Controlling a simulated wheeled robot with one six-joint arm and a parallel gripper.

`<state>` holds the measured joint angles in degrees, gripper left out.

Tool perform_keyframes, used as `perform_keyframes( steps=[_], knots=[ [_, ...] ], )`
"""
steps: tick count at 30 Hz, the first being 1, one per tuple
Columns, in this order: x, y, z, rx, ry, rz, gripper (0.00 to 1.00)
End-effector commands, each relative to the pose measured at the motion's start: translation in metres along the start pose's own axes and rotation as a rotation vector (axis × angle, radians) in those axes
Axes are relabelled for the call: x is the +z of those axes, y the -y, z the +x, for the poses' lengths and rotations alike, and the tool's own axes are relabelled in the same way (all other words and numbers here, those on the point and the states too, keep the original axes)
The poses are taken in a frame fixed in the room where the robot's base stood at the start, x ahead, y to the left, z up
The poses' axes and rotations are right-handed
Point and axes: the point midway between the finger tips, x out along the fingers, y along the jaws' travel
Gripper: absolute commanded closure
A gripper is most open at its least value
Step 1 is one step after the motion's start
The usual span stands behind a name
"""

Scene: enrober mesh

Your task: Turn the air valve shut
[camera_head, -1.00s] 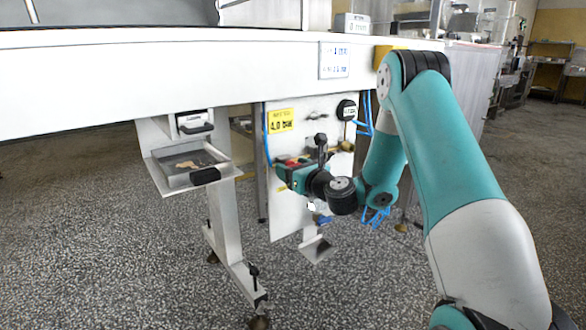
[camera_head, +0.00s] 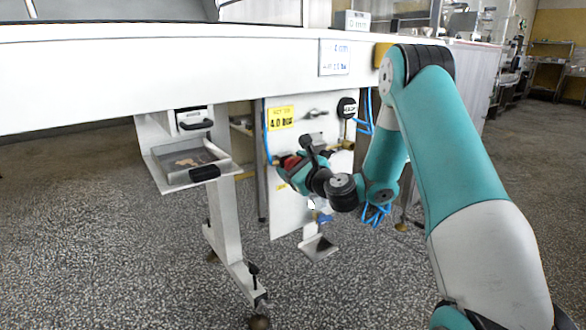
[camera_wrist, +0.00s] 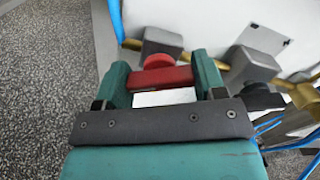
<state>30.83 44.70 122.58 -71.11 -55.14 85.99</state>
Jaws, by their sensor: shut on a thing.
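The air valve's red handle (camera_wrist: 160,79) is a flat bar with a round red hub (camera_wrist: 158,61), in front of a grey block on a brass pipe in the wrist view. My gripper (camera_wrist: 161,82) has its two teal fingers at either end of the red bar and is shut on it. In the head view the red of the valve (camera_head: 290,161) shows just beyond my gripper (camera_head: 288,167), at the white panel. The rest of the valve is hidden there by my gripper and wrist.
A white panel (camera_head: 292,214) carries a yellow 4.0 bar label (camera_head: 282,118) and a black round gauge (camera_head: 346,108). Blue hoses run beside it. A tray (camera_head: 190,175) juts out at left. The white machine body (camera_head: 170,75) overhangs the panel.

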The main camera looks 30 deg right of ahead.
Motion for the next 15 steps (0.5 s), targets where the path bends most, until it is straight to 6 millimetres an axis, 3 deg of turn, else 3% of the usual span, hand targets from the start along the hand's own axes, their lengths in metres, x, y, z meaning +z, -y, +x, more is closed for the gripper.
perform_keyframes(
  steps=[15],
  knots=[
    [-0.0007, -0.0022, -0.0002, 0.002, 0.003, -0.490, 0.60]
  ],
)
